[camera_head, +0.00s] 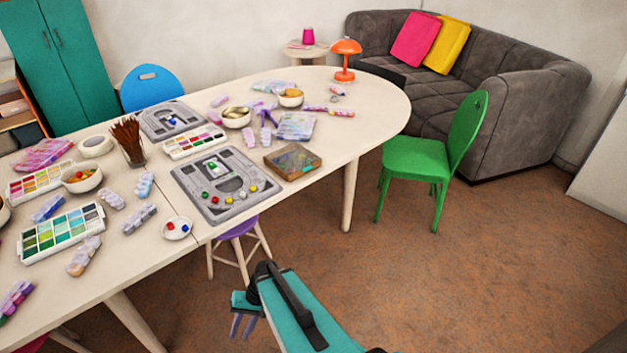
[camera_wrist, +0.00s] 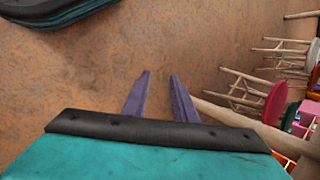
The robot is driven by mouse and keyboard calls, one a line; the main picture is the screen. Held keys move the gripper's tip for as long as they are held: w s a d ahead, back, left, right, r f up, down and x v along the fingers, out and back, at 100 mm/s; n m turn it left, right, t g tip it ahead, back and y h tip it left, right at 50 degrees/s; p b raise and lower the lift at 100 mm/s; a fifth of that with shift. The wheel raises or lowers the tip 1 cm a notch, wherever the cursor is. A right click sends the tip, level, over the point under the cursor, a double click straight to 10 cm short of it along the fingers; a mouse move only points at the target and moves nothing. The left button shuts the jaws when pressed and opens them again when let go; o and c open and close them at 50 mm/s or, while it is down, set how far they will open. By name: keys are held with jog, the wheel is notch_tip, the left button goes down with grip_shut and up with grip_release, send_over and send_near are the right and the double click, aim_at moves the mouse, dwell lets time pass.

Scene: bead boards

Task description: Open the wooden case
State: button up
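The wooden case (camera_head: 292,161) is a small, flat brown box with a glassy, bluish-green top. It lies near the front edge of the table, right of a grey bead board, and its lid looks shut. My gripper (camera_head: 241,326) is over the floor, in front of and below the table, well apart from the case. In the wrist view its two purple fingers (camera_wrist: 158,76) stand apart with nothing between them. The case is not visible in the wrist view.
The long table (camera_head: 340,120) holds a grey bead board (camera_head: 222,190), paint-like bead boxes, bowls and a cup of sticks. A purple stool (camera_head: 240,229) stands under its front edge. A green chair (camera_head: 430,160) stands at its right end. The floor on the right is clear.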

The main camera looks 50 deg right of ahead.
jog(key=w+d+r+m+t+b, duration=0.2)
jog(key=w+d+t+b, duration=0.1)
jog(key=w+d, duration=0.25)
jog(key=w+d+r+m+t+b, duration=0.2)
jog(key=w+d+r+t, duration=0.15)
jog(key=d, duration=0.35)
jog(key=m+t+h+b, duration=0.8)
jog(key=t+b, duration=0.3)
send_near(309, 169)
jog(key=s, duration=0.6)
jog(key=shift+a+r, duration=0.1)
jog(key=shift+a, duration=0.05)
jog(key=shift+w+y, duration=0.1)
jog(key=shift+y, duration=0.2)
jog(key=w, duration=0.9)
jog(key=w+d, duration=0.1)
jog(key=w, duration=0.3)
jog(key=shift+w, duration=0.25)
jog(key=shift+c, duration=0.4)
